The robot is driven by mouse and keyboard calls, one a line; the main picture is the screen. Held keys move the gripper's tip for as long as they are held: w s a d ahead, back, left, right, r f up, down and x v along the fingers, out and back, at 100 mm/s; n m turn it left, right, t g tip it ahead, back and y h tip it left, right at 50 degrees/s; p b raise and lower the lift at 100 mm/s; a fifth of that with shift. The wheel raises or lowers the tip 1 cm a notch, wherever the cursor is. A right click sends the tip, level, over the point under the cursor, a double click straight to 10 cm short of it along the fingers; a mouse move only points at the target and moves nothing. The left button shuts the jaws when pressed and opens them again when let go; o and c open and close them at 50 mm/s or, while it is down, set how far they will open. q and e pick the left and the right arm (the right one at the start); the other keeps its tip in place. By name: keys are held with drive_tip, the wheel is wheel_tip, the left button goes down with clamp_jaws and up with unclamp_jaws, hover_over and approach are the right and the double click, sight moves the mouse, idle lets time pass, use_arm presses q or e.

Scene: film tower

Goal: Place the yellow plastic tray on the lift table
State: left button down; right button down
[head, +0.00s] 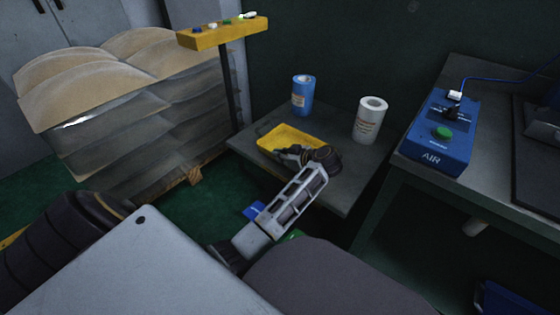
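The yellow plastic tray (290,136) lies on a low grey table (345,191) in the middle of the head view. The gripper hides part of the tray's near side. I cannot tell from this view whether the grey table is the lift table.
A blue canister (303,95) and a white canister (370,120) stand behind and right of the tray. A yellow button panel (223,33) stands on a post. Stacked sacks (120,110) fill the left. A blue AIR box (439,132) sits on the right-hand bench (480,198).

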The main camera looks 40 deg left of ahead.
use_arm(q)
drive_tip(key=shift+f, duration=0.4)
use_arm(e)
drive_tip(key=shift+a+f, duration=0.1)
drive_tip(key=shift+f, duration=0.2)
drive_tip(key=shift+r, duration=0.1)
use_arm(q)
drive_tip(key=c, duration=1.6)
unclamp_jaws()
drive_tip(key=shift+f, duration=0.1)
drive_tip(key=shift+c, duration=0.2)
